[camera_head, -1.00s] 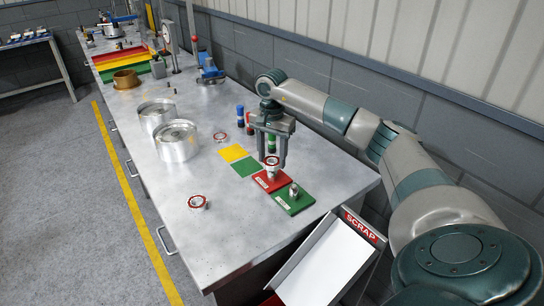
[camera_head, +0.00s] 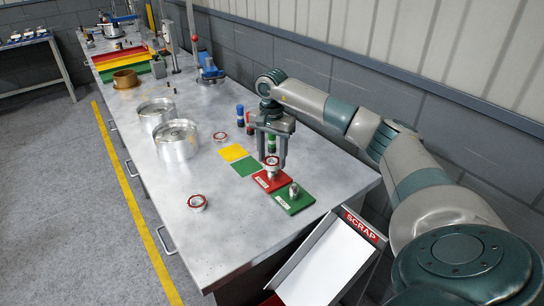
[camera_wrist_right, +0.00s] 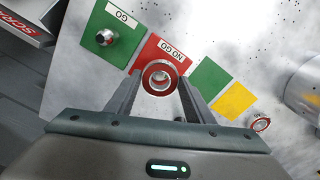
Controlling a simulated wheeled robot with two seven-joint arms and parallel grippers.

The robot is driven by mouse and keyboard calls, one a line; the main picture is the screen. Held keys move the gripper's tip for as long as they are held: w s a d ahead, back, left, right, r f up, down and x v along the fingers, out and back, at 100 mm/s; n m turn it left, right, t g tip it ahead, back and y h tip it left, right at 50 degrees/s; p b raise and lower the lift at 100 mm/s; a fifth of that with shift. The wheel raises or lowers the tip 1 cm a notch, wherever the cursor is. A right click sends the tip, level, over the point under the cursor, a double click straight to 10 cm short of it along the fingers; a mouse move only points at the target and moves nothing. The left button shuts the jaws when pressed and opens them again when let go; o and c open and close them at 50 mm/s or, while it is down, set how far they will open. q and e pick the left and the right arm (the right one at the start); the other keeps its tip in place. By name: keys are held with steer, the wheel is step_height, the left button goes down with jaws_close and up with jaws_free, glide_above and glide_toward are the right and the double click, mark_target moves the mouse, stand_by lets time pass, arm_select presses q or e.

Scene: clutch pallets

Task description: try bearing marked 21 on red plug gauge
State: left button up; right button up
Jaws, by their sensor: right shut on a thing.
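My right gripper (camera_head: 271,160) is shut on a red-rimmed metal bearing (camera_head: 271,161) over the red plug gauge base (camera_head: 260,178), which is labelled NO GO in the right wrist view (camera_wrist_right: 149,55). In that view the bearing (camera_wrist_right: 160,64) lies between the two fingers, with a shiny round plug end (camera_wrist_right: 160,82) showing in its hole. The bearing is in line with the plug; I cannot tell whether it is resting on the plug or just above it. Its number is not readable. My left gripper is not in view.
A green GO gauge (camera_head: 304,203) with a metal plug stands beside the red one. Green (camera_head: 246,167) and yellow (camera_head: 232,152) squares lie on the other side. Loose bearings sit at the front (camera_head: 197,202) and farther back (camera_head: 220,137). A scrap chute (camera_head: 325,262) is at the table end.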

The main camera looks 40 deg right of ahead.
steer(key=shift+f+b, duration=0.3)
stand_by(0.5)
stand_by(0.4)
steer(key=o, duration=1.9)
steer(key=shift+c, duration=0.2)
step_height(320, 180, up, 9)
steer(key=p, duration=0.5)
steer(key=shift+s+f, duration=0.1)
stand_by(0.4)
